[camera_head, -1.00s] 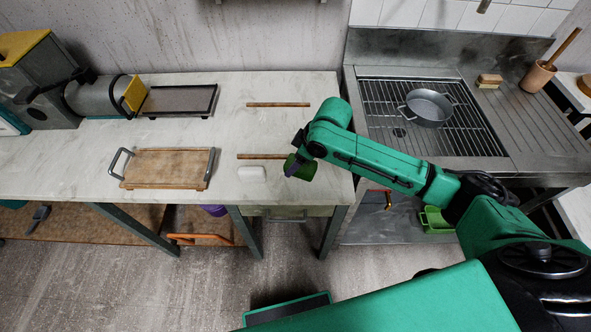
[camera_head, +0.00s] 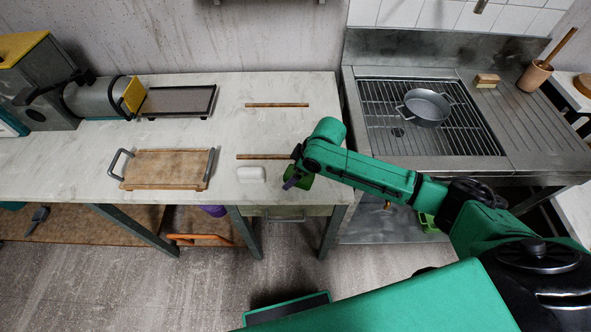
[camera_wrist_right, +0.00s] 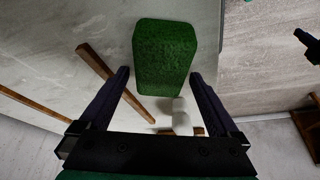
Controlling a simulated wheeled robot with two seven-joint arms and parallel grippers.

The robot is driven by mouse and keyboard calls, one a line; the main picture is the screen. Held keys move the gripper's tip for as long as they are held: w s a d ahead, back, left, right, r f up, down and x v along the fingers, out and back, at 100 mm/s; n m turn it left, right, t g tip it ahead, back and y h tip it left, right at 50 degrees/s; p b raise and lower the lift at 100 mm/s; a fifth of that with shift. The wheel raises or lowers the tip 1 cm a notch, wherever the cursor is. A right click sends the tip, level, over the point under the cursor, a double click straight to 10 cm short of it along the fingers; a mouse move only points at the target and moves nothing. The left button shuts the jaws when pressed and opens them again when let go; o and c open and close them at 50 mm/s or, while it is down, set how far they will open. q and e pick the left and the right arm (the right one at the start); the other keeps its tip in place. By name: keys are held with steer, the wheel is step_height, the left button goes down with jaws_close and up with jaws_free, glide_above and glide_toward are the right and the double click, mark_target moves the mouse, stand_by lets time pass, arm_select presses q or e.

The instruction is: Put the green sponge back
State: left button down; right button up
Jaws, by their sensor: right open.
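The green sponge (camera_wrist_right: 165,50) fills the top middle of the right wrist view, over the pale counter near its edge. Its near end reaches the level of my open right gripper's (camera_wrist_right: 160,74) fingertips, between them, with the right finger very close to its side. I cannot tell whether the fingers touch it. In the head view my right gripper (camera_head: 291,182) is at the front right part of the counter, and a dark green patch of the sponge (camera_head: 304,183) shows beside it, partly hidden by my wrist. My left gripper is out of view.
A white block (camera_head: 251,174) lies just left of my right gripper. Two wooden sticks (camera_head: 277,105) (camera_head: 262,156) lie on the counter (camera_head: 225,130). A wooden tray (camera_head: 167,168) stands further left.

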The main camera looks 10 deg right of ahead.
mark_target(309, 178)
steer(key=v, duration=1.2)
